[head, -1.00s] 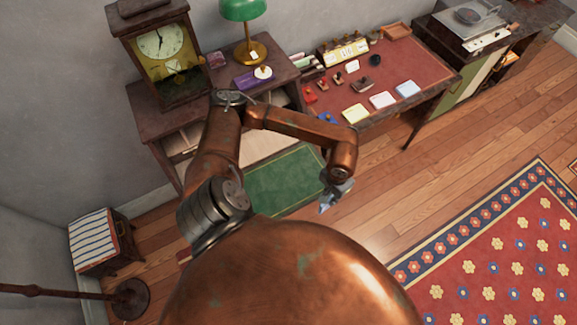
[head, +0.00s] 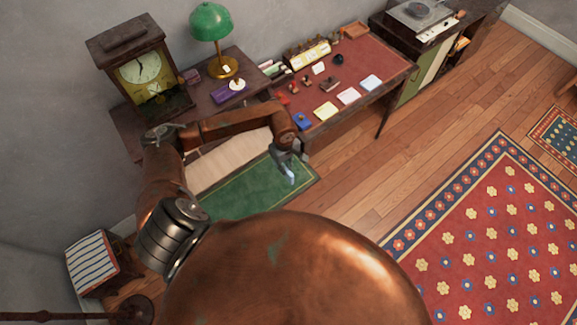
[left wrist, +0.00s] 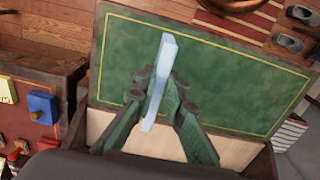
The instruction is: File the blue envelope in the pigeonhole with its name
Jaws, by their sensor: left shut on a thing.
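My left gripper (head: 288,155) is shut on a light blue, thin, flat piece (head: 291,178), which looks like the blue envelope. In the left wrist view the envelope (left wrist: 164,62) stands nearly edge-on between the fingers (left wrist: 157,92), so any name on it is hidden. In the head view the gripper is in front of the green, gold-edged leaf (head: 225,196) of the clock desk; the leaf also fills the left wrist view (left wrist: 230,75). Behind it is the desk's pale wood interior (head: 235,150). No pigeonhole or label can be made out. My right gripper is not in view.
The clock (head: 143,72), green lamp (head: 211,22) and purple box (head: 229,93) stand on the desk top. The red-topped desk (head: 385,60) beside it holds a blue block (head: 302,120) and yellow, white and pale blue pads. The wooden floor (head: 350,165) is open.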

